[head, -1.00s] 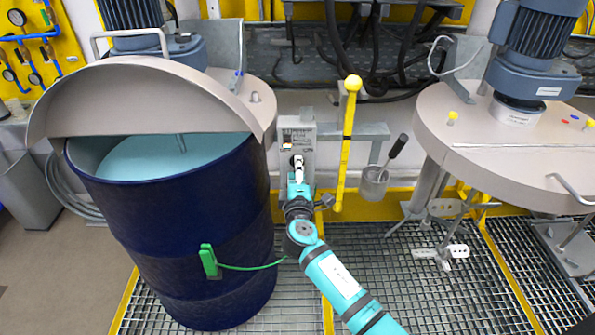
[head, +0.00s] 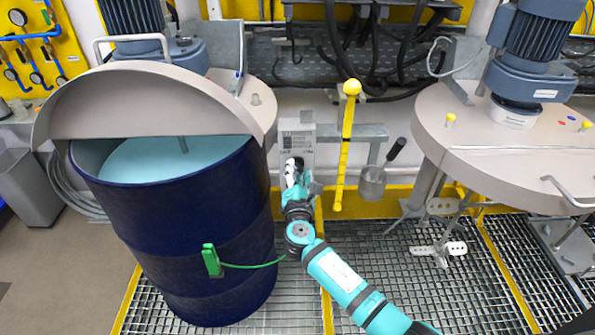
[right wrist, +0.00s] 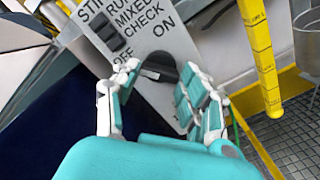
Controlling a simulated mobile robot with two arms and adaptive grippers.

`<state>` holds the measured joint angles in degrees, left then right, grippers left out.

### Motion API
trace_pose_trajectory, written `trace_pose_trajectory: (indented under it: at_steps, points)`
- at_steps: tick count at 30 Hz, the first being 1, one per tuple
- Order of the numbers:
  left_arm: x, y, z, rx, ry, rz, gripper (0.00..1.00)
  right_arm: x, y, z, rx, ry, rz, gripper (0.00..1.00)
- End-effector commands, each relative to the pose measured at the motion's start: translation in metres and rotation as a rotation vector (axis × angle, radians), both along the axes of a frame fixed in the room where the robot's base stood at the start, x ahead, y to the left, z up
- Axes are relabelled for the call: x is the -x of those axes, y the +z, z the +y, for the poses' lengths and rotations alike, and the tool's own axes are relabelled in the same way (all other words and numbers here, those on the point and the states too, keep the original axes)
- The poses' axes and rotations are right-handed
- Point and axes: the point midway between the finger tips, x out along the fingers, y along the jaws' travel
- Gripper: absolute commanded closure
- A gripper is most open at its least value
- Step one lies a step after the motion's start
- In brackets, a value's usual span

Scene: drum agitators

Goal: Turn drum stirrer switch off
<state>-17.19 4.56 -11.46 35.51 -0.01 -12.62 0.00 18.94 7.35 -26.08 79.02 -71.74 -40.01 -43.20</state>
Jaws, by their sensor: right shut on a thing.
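The stirrer switch panel (head: 297,134) is a grey box on the stand to the right of the blue drum (head: 190,220). In the right wrist view the panel (right wrist: 150,38) carries the words OFF and ON beside a round black knob (right wrist: 158,68). My right gripper (head: 292,172) is at the lower part of the box. My left gripper is not in view.
A metal cup (head: 372,182) hangs farther right. A second drum lid with a motor (head: 530,50) is at the right. A green clamp and cable (head: 211,260) are on the drum.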

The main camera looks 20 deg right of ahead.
Motion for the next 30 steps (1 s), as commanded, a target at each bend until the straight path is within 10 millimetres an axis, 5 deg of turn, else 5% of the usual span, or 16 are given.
trace_pose_trajectory:
  at_steps: [18, 19, 24, 30]
  points:
    - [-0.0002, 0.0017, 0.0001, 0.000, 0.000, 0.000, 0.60, 0.0010, -0.0035, 0.0010, 0.045, 0.002, 0.019, 0.89]
    - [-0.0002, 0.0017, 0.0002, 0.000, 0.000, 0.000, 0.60, 0.0009, -0.0035, 0.0011, 0.045, 0.002, 0.019, 0.55]
    - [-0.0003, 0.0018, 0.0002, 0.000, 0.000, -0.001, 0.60, 0.0006, -0.0024, 0.0007, 0.043, 0.001, 0.016, 0.33]
    - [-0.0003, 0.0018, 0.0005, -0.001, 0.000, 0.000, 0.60, 0.0003, -0.0014, 0.0004, 0.043, 0.001, 0.014, 0.33]
